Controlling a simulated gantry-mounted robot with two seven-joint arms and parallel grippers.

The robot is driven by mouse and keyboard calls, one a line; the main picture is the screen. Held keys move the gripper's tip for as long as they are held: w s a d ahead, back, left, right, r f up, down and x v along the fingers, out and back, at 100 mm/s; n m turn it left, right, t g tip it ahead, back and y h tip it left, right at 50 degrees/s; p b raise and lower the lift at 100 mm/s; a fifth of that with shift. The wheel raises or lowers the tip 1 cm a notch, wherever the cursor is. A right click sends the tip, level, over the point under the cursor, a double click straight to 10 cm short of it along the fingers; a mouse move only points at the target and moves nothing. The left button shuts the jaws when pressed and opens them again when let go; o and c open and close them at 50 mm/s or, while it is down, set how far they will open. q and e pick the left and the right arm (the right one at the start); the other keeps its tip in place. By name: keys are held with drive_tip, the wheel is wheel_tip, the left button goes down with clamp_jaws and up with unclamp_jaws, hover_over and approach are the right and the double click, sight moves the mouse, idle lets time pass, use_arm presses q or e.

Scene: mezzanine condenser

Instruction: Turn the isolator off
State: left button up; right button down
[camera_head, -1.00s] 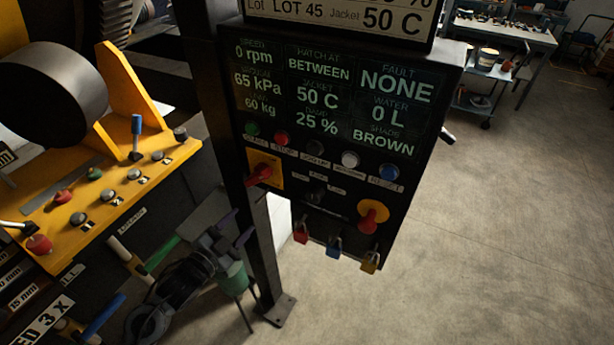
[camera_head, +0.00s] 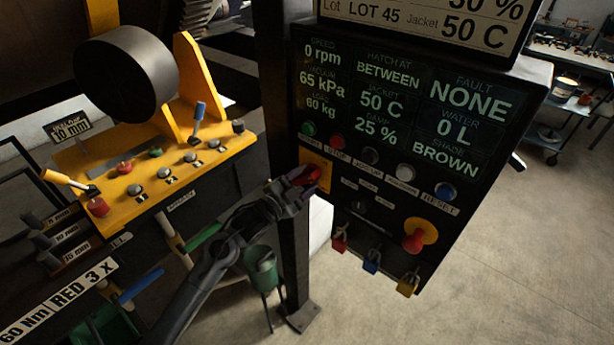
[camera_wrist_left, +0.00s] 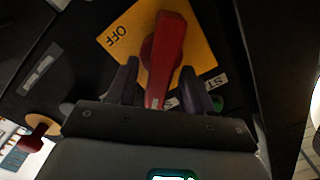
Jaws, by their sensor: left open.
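The isolator is a red handle (camera_head: 307,176) on a yellow plate (camera_head: 318,163) at the left side of the black control panel. In the left wrist view the red handle (camera_wrist_left: 166,50) crosses the yellow plate (camera_wrist_left: 204,52), which has the word OFF at its upper left. My left gripper (camera_head: 298,188) is at the isolator. In the left wrist view its two open fingers (camera_wrist_left: 159,72) stand on either side of the handle's lower part, with gaps visible. Whether they touch it cannot be told. My right gripper is not in view.
The panel (camera_head: 345,185) also carries a row of buttons, a red stop knob (camera_head: 413,242) on a yellow disc, and hanging padlocks (camera_head: 372,261). A yellow console (camera_head: 150,178) with levers and knobs stands left. A dark post (camera_head: 295,255) supports the panel. Open floor lies right.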

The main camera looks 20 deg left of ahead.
use_arm(q)
drive_tip(key=shift+w+d, duration=0.2)
drive_tip(key=shift+w, duration=0.3)
drive_tip(key=shift+c, duration=0.5)
clamp_jaws()
